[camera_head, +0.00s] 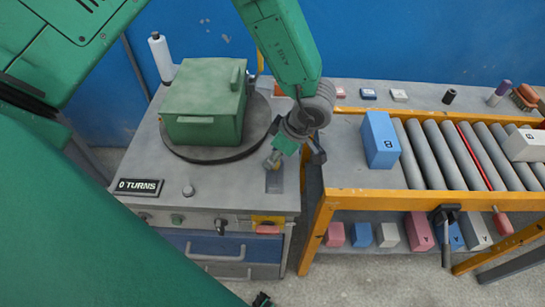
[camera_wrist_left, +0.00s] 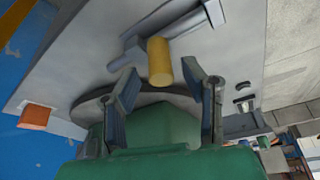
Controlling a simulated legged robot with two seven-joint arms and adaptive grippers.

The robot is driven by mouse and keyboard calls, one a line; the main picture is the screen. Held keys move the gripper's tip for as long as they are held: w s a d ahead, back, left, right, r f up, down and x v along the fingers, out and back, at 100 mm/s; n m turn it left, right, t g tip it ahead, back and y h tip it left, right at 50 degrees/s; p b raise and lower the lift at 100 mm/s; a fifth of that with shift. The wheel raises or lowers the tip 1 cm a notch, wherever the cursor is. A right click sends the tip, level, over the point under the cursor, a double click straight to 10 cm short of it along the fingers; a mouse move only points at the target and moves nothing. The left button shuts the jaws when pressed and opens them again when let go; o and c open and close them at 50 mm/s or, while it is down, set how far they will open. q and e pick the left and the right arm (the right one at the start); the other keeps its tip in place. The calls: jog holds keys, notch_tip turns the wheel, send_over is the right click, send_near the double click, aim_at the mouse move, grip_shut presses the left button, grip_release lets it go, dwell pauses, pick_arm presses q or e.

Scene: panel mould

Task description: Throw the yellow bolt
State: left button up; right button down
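The yellow bolt (camera_wrist_left: 159,62) is a short yellow cylinder joined to a grey bar on the bench top, seen in the left wrist view. My left gripper (camera_head: 293,152) points down over the bench's right edge. In the left wrist view its two fingers (camera_wrist_left: 165,88) are spread apart, with the bolt beyond and between their tips; I cannot tell whether they touch it. My right gripper is not in view.
A green box (camera_head: 205,100) sits on a round turntable (camera_head: 180,153) close left of the gripper. A "0 TURNS" sign (camera_head: 139,187) stands at the bench's front left. Right of a gap, a blue block (camera_head: 380,140) stands by a roller conveyor (camera_head: 425,158) with an orange frame.

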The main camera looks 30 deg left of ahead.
pick_arm(q)
jog(key=shift+d+f, duration=0.4)
jog(key=shift+f, duration=0.1)
jog(key=shift+d, duration=0.25)
jog(key=shift+a+f, duration=0.1)
jog(key=shift+a, duration=0.35)
grip_shut()
jog(key=shift+s+a, duration=0.1)
jog(key=shift+a, duration=0.05)
jog(key=s+d, duration=0.1)
jog(key=s, duration=0.1)
jog(key=s+d+p, duration=0.1)
jog(key=shift+s+d, duration=0.35)
jog(key=shift+d, duration=0.05)
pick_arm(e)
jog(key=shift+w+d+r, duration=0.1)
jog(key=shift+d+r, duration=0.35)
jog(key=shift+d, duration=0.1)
pick_arm(q)
grip_release()
jog(key=shift+s+a, duration=0.1)
